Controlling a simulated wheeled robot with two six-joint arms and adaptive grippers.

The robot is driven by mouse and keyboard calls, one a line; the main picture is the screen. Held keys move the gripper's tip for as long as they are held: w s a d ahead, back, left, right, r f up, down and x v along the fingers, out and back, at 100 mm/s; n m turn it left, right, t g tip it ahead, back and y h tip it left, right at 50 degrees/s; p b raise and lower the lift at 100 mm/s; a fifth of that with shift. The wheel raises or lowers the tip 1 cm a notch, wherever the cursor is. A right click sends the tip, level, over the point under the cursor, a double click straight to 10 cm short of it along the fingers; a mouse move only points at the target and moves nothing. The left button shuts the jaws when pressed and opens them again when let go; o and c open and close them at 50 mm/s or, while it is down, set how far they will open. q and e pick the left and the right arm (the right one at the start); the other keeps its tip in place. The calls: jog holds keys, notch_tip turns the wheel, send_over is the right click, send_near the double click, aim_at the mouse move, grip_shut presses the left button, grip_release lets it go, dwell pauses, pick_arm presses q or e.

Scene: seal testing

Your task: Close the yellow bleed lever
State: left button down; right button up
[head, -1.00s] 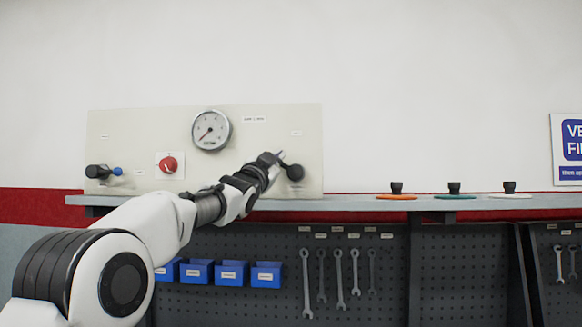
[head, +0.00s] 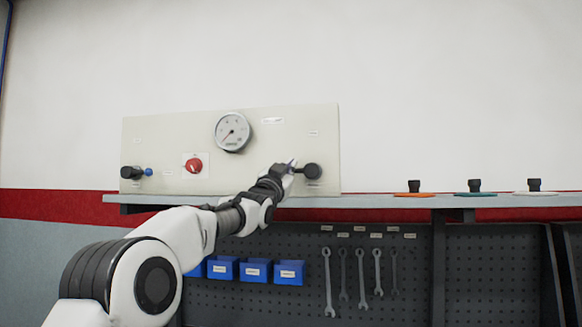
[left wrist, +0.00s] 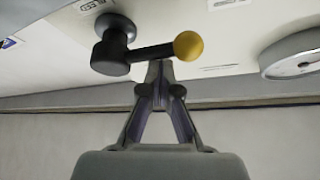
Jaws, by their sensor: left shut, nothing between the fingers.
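The bleed lever shows in the left wrist view as a black arm with a yellow ball end (left wrist: 187,46), running sideways in the picture from its black hub (left wrist: 113,42). In the head view its dark hub (head: 312,171) is at the lower right of the pale panel (head: 270,150); the yellow ball is hidden there behind my gripper. My left gripper (head: 291,166) is just left of the hub. In the left wrist view the shut, empty fingertips (left wrist: 160,70) meet close beside the lever arm, between hub and ball. I cannot tell whether they touch it. My right gripper is not in view.
The panel also holds a round gauge (head: 232,131), a red knob (head: 193,166) and a blue-tipped lever (head: 148,172). A grey shelf (head: 370,202) runs below, with black-knobbed discs at right. Wrenches (head: 328,280) and blue bins (head: 256,271) are underneath.

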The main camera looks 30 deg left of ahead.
aim_at(290, 149)
pick_arm(q)
jog(key=shift+f, duration=0.15)
notch_tip(290, 149, up, 5)
jog(key=p, duration=0.3)
jog(key=d+b+v, duration=0.2)
jog(key=b+v, duration=0.6)
jog(key=v, duration=0.3)
jog(key=shift+w+f, duration=0.3)
jog(key=shift+f, duration=0.1)
